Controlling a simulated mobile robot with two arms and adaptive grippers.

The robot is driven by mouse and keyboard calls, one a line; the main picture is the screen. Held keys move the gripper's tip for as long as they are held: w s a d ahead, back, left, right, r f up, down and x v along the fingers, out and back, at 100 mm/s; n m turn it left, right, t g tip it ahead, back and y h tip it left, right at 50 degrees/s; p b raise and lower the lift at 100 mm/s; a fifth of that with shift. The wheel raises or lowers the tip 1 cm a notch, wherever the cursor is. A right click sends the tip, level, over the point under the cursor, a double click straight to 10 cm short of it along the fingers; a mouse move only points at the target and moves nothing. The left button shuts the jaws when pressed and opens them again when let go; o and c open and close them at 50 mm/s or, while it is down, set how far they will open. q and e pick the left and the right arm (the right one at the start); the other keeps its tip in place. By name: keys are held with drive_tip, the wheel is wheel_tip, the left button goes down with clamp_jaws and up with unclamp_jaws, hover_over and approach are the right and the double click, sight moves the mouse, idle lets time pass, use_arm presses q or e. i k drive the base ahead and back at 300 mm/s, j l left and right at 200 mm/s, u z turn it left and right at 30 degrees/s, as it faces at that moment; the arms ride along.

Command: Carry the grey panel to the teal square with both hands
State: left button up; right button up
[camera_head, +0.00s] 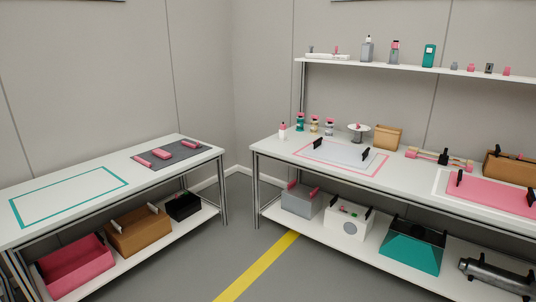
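A light grey panel (343,154) with two black upright handles, one at each end, lies on the right-hand table inside a pink outline. The teal square (75,205) is a teal outline on the white top of the left-hand table, and nothing lies inside it. A dark grey flat piece (182,157) with several pink pieces on it lies behind the teal outline, at the far end of the left table. Neither of my grippers shows in the head view.
A pink panel (492,192) with black handles, a brown box (388,137) and small bottles share the right table (281,152). Lower shelves hold boxes, including a pink bin (75,266). Grey floor with a yellow stripe (257,268) lies open between the tables.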

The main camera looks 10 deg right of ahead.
sight(69, 192)
drive_tip(key=i+l+z, duration=0.15)
drive_tip(key=i, duration=0.4)
drive_tip(key=i+z, duration=0.15)
drive_tip(key=i, duration=0.4)
drive_tip(key=i+j+z, duration=0.15)
drive_tip(key=i, duration=0.45)
drive_tip(key=i+j+z, duration=0.15)
drive_tip(key=i, duration=0.4)
drive_tip(key=i+j+z, duration=0.15)
drive_tip(key=i, duration=0.4)
